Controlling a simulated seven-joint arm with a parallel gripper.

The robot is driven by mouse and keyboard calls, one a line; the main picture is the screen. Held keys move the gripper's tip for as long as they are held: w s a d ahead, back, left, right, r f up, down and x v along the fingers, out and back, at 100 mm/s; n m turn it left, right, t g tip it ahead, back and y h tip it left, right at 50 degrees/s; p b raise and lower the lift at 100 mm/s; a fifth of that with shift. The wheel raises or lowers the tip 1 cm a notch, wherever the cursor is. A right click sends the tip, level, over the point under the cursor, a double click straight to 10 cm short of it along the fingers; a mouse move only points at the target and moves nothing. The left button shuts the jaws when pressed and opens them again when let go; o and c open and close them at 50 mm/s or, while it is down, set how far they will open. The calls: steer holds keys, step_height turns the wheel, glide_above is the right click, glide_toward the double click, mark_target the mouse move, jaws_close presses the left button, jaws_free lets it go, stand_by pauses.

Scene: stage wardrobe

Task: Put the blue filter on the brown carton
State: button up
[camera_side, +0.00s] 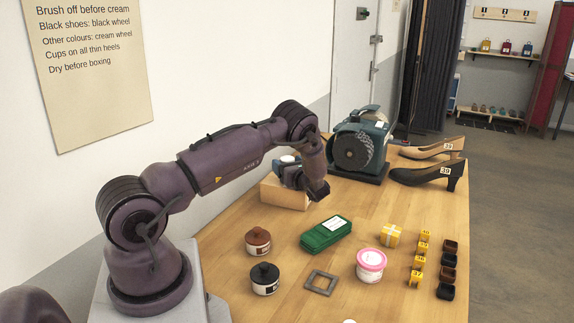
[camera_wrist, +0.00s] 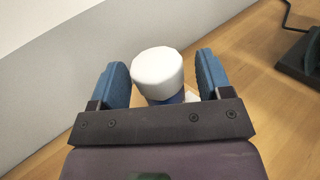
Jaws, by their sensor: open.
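The blue filter, a short cylinder with a white top (camera_wrist: 157,72) and a blue side, shows upright between my fingers in the wrist view. In the side view its white top (camera_side: 287,159) shows above the brown carton (camera_side: 284,196), which is a low tan box against the wall side of the table. My gripper (camera_side: 288,178) is open over the carton. In the wrist view its two blue fingers (camera_wrist: 162,80) stand on either side of the filter with gaps. The filter seems to rest on the carton, but its base is hidden by my gripper.
A green bench machine (camera_side: 362,145) stands behind the carton, with dark and tan shoes (camera_side: 430,175) to its right.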

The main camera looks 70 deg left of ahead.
steer(key=w+d, duration=0.2)
steer(key=d, duration=0.9)
steer(key=s+d+r+n+h, duration=0.3)
steer(key=d+r+n+h, duration=0.25)
steer(key=d+r, duration=0.2)
steer(key=s+d+r+n+h, duration=0.4)
steer(key=d+r+n, duration=0.2)
steer(key=r, duration=0.3)
steer(key=s+d+r+n+t+h, duration=0.2)
steer(key=s+d+r+t+h, duration=0.2)
steer(key=d, duration=0.5)
steer(key=s+d+r+n+t+h, duration=0.3)
steer(key=s+d+t+h, duration=0.1)
steer(key=s+d, duration=0.3)
steer(key=shift+s+d+r, duration=0.3)
steer(key=shift+d+r, duration=0.1)
steer(key=shift+d, duration=0.65)
